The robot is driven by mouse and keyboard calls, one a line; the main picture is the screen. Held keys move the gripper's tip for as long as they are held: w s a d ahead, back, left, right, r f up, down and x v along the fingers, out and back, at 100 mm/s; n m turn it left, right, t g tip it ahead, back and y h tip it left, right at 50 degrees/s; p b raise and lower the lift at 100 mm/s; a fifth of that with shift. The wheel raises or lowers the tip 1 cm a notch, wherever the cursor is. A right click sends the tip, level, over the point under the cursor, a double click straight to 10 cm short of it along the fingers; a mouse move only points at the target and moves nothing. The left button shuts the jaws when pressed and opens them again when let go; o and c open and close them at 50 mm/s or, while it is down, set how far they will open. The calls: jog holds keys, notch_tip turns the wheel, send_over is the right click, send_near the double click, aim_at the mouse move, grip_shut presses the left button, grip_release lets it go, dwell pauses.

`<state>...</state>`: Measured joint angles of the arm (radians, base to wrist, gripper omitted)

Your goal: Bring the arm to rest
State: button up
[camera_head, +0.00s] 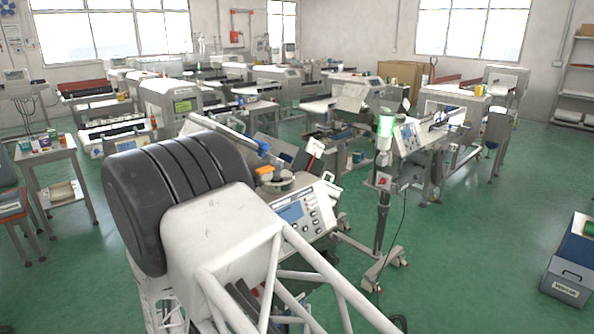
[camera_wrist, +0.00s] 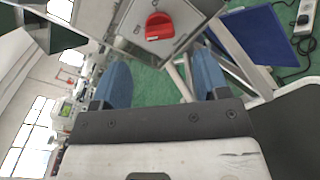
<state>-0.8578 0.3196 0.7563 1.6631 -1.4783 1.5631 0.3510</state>
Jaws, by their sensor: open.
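In the wrist view my gripper (camera_wrist: 160,72) shows as two blue fingers set wide apart on a dark bar. The fingers are open and nothing is held between them. A red rotary knob (camera_wrist: 161,27) on a grey metal box (camera_wrist: 140,48) shows beyond the gap between the fingers. I cannot tell how far the fingertips are from the box. In the head view my arm fills the lower middle, with a large dark ribbed part and a white frame; I cannot make out the gripper fingers clearly there.
A machine with a control panel (camera_head: 300,215) stands close behind my arm. A stand with a green-and-white signal light (camera_head: 385,130) is just right of it. A side table (camera_head: 40,154) is at left, and a blue-grey case (camera_head: 567,282) at right. Green floor is open at right.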

jog(key=s+d+r+n+g+y, duration=0.1)
jog(key=s+r+n+g+y, duration=0.1)
jog(key=s+r+g+y, duration=0.55)
jog(key=s+d+r+m+g, duration=0.1)
jog(key=d+r+m, duration=0.4)
jog(key=d+r, duration=0.45)
jog(key=s+d+r+m+g, duration=0.15)
jog(key=d+r+m, duration=0.4)
jog(key=d, duration=0.75)
jog(key=s+d+r+m+y, duration=0.2)
jog(key=s+d+r+m, duration=0.3)
jog(key=s+d, duration=0.4)
jog(key=s+d+r+m+y, duration=0.3)
jog(key=s+d+r+m, duration=0.2)
jog(key=s+d, duration=0.4)
jog(key=shift+s+d+r, duration=0.25)
jog(key=shift+s+r, duration=0.5)
jog(key=shift+s, duration=0.1)
